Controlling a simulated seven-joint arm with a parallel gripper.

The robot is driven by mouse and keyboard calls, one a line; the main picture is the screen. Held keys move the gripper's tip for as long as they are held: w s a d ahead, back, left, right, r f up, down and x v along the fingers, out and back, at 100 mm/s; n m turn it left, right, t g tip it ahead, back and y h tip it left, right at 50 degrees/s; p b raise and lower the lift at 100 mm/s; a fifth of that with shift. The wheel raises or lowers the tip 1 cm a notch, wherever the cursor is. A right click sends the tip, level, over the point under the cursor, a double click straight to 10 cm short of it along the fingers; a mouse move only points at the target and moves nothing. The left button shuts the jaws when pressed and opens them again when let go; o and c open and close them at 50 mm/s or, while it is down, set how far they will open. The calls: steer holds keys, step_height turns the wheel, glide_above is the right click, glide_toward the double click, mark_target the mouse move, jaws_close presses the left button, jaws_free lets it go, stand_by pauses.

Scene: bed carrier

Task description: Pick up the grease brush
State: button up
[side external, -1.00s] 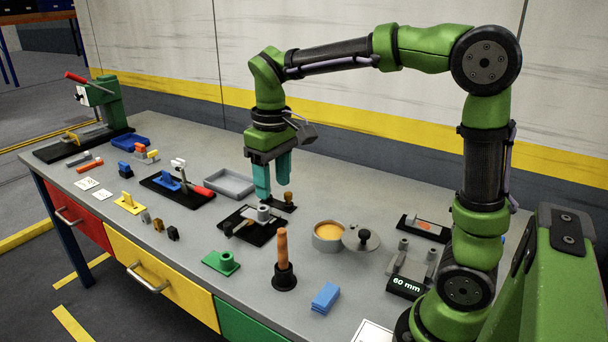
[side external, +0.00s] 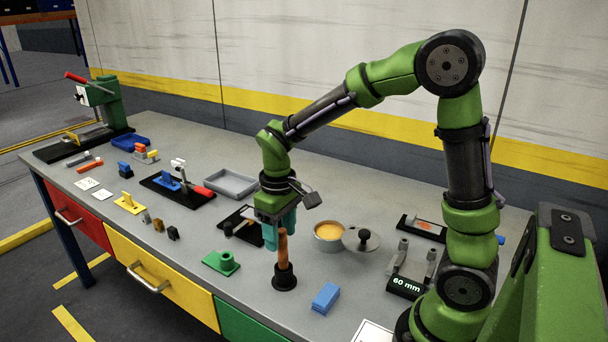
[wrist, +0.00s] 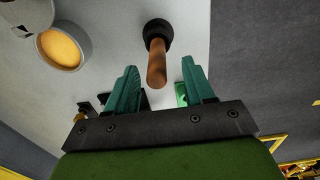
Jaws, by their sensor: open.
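The grease brush (side external: 282,246) stands upright in a black round holder (side external: 284,277) near the front of the bench, its orange-brown handle up. In the wrist view the brush handle (wrist: 156,66) points toward my gripper, and the black holder (wrist: 158,30) is behind it. My gripper (side external: 276,238) is open, with teal fingers pointing down, just behind the handle in the side view. In the wrist view the handle lies beyond and roughly between the two fingertips of my gripper (wrist: 160,68), not clasped. The brush's bristles are hidden in the holder.
A tin of orange grease (side external: 328,235) and its lid (side external: 362,239) stand right of the holder. A green block with a post (side external: 222,263) is to the left, a blue block (side external: 325,298) to the front right. A black fixture (side external: 234,226) sits behind my gripper.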

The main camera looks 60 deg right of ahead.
mark_target(282, 243)
step_height(282, 243, down, 4)
steer(key=shift+s+d+r, duration=0.1)
steer(key=shift+d+r, duration=0.05)
jaws_close()
